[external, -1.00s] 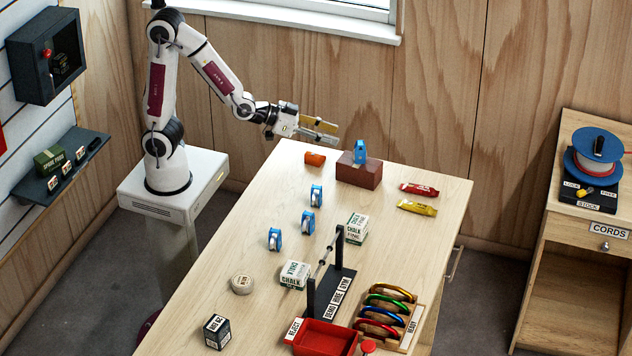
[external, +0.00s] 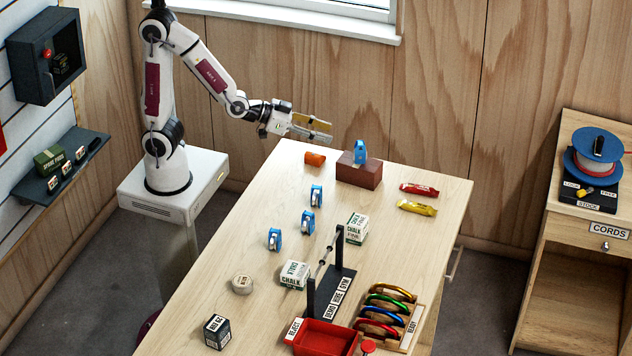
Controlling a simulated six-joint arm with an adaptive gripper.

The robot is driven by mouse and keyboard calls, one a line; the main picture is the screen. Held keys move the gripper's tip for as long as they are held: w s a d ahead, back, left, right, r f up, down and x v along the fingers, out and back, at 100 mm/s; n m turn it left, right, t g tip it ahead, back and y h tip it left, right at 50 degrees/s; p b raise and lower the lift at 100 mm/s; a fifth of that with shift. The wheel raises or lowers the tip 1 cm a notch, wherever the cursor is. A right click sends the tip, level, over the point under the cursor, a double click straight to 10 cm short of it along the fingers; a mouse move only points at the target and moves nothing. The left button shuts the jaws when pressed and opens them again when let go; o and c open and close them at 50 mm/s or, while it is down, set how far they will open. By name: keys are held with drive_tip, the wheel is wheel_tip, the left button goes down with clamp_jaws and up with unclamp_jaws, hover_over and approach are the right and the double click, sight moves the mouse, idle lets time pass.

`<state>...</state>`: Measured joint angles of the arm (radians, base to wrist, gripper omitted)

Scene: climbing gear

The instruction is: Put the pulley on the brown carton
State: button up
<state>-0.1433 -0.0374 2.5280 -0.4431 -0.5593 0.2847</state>
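A blue pulley (external: 360,151) stands upright on top of the brown carton (external: 358,174), at the far end of the table. My gripper (external: 318,131) is above and to the left of the carton, clear of the pulley. Its two fingers look apart, with a tan inner pad showing, and nothing is seen between them. More blue pulleys stand on the table: one in the middle (external: 316,196), one just below it (external: 308,222) and one further left (external: 275,239).
An orange roll (external: 315,159) lies left of the carton. Red (external: 419,190) and yellow (external: 417,208) packets lie to its right. Chalk boxes (external: 355,228), a dark rod stand (external: 330,290), a red tray (external: 324,338) and a carabiner rack (external: 408,335) occupy the near part.

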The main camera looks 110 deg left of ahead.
drive_tip(key=shift+d, duration=0.15)
drive_tip(key=s+d+r+m+g+h, duration=0.25)
drive_tip(key=s+d+h, duration=0.25)
drive_tip(key=s+d, duration=0.5)
drive_tip(key=s+d+m+g, duration=0.1)
drive_tip(key=s+g, duration=0.1)
drive_tip(key=s, duration=0.6)
drive_tip(key=s+d+f+m+g, duration=0.1)
drive_tip(key=s+g, duration=0.1)
drive_tip(key=s, duration=0.6)
drive_tip(key=shift+d+f, duration=0.3)
drive_tip(key=shift+d, duration=0.1)
